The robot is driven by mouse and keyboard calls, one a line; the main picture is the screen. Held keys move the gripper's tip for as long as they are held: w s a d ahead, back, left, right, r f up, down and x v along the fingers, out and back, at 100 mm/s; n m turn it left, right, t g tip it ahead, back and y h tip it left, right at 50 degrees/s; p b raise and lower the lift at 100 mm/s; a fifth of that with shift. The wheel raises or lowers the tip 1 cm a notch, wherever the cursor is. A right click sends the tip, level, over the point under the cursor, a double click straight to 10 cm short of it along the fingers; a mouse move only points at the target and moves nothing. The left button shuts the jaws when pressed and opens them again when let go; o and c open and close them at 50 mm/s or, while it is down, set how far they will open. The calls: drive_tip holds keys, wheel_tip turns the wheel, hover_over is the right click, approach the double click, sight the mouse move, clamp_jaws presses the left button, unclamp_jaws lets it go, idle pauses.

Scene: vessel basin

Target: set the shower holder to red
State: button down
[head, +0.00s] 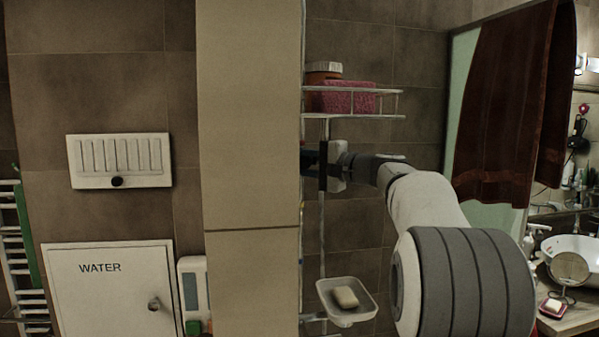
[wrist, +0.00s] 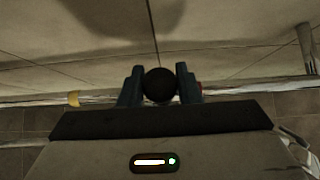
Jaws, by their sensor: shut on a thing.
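My gripper (head: 309,160) reaches left at the edge of the beige tiled pillar, below the wire shelf. In the wrist view its two blue-grey fingers (wrist: 160,72) are shut on a dark round knob (wrist: 160,88), which I take to be the shower holder's. The pillar edge hides most of the holder in the head view. A yellow mark shows near the pillar edge below the gripper (head: 301,205), and a yellow mark is left of the fingers in the wrist view (wrist: 73,98). A small reddish spot is beside the right finger, partly hidden. I cannot tell the holder's exact setting.
A wire shelf (head: 360,116) with a pink sponge (head: 348,97) and a jar (head: 322,70) is above the gripper. A soap dish (head: 345,316) is below. The beige pillar (head: 250,130) is close on the left. A sink (head: 572,250) stands far right.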

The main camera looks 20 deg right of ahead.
drive_tip(key=shift+r, duration=0.75)
drive_tip(key=c, duration=1.1)
unclamp_jaws()
drive_tip(key=shift+f, duration=0.1)
drive_tip(key=shift+s+d+f, duration=0.1)
drive_tip(key=shift+s+d, duration=0.05)
drive_tip(key=shift+s, duration=0.05)
drive_tip(key=b+v, duration=0.2)
drive_tip(key=v, duration=0.4)
drive_tip(key=shift+s+d, duration=0.3)
drive_tip(key=shift+s, duration=0.2)
